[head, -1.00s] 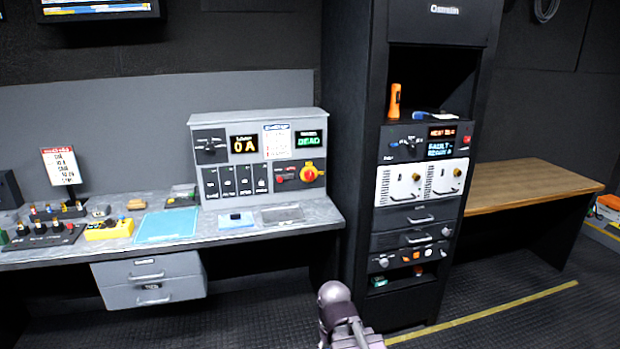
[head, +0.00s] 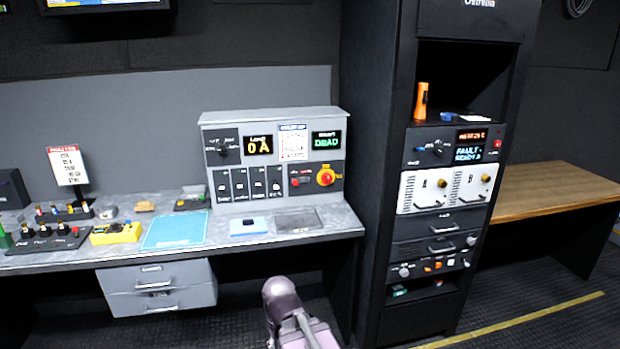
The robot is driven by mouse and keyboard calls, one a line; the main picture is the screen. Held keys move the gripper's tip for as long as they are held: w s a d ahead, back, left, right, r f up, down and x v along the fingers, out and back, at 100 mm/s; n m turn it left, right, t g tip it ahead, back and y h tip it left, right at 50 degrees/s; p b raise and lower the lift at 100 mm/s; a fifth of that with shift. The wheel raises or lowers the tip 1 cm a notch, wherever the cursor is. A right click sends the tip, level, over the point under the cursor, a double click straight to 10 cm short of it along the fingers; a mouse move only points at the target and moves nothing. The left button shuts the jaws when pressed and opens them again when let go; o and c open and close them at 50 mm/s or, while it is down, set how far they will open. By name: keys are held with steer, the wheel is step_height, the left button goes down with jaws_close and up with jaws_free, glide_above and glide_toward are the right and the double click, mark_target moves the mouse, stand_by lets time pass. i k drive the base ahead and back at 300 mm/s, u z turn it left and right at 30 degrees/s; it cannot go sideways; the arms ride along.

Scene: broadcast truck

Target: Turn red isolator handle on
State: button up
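The red isolator handle (head: 326,178) sits on a yellow round plate at the right end of the grey control panel (head: 272,112), on the workbench. A green "DEAD" display (head: 327,141) is above it, and an amber display (head: 258,146) reads 0 A. Part of my arm shows at the bottom centre of the head view, below and in front of the bench. My gripper's fingers cannot be made out, and the arm is well apart from the handle.
The grey bench (head: 340,222) holds a blue mat (head: 176,229), a yellow box (head: 116,233) and small switch gear. A tall black rack (head: 375,200) stands right of the panel, with an orange torch (head: 421,101) on its shelf. A wooden bench (head: 560,185) is farther right. The floor in front is open.

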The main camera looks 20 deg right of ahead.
mark_target(327, 177)
steer(key=u, duration=0.1)
steer(key=i, duration=1.2)
steer(key=z, duration=0.5)
